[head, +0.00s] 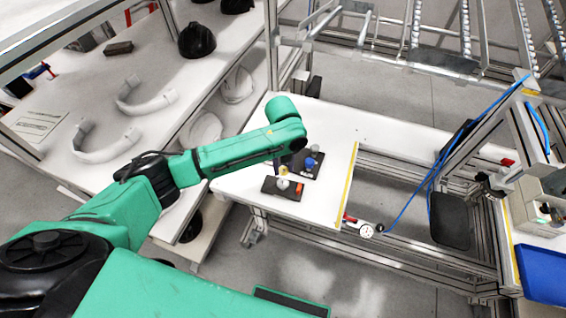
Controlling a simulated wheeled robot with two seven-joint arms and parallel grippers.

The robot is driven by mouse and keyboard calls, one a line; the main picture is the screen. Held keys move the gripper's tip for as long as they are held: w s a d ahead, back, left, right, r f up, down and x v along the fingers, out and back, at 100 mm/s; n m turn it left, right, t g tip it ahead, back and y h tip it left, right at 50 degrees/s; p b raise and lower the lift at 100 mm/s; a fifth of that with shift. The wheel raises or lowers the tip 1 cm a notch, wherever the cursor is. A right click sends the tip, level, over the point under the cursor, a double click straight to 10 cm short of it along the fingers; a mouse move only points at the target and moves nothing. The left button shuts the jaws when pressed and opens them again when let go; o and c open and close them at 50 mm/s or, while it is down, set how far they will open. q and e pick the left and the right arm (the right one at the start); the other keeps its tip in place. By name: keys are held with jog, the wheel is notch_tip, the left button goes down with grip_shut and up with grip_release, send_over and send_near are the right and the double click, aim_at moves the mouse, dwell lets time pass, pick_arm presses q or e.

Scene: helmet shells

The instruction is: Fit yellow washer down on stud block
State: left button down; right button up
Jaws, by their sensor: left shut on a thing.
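My left arm reaches in from the left, and its gripper (281,163) points down over the white table, partly hidden behind the wrist. It is shut on the small yellow washer (283,171). The washer shows just above and behind a dark block (269,185) that carries a pale round piece and an orange piece. A second dark block (312,173) with a blue piece and a grey piece lies behind it. I cannot tell for sure which block is the stud block, or whether the washer touches anything. My right gripper is not in view.
The white table (335,130) is bare around the blocks, with a yellow strip (347,187) along its right edge. A gauge (366,230) sits beyond that edge. A shelf at left holds white curved parts (105,150) and a black helmet shell (197,40). A blue bin (540,272) is at far right.

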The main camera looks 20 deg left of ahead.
aim_at(282, 169)
pick_arm(q)
notch_tip(282, 169, down, 3)
jog(key=shift+w+a+b, duration=0.15)
jog(key=shift+b, duration=0.45)
jog(key=shift+w+a+f+b, duration=0.1)
jog(key=shift+w+f+b, duration=0.1)
jog(key=shift+f, duration=0.25)
jog(key=shift+w+a+f+b, duration=0.1)
jog(key=shift+f+b, duration=0.1)
jog(key=shift+f, duration=0.3)
jog(key=shift+s+d, duration=0.2)
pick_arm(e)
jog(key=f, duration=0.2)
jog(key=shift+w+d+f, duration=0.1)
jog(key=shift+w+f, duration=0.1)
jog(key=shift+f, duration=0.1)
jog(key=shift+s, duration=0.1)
pick_arm(q)
jog(key=shift+a, duration=0.1)
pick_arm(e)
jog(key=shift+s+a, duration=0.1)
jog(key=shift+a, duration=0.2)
pick_arm(q)
jog(key=shift+p, duration=0.35)
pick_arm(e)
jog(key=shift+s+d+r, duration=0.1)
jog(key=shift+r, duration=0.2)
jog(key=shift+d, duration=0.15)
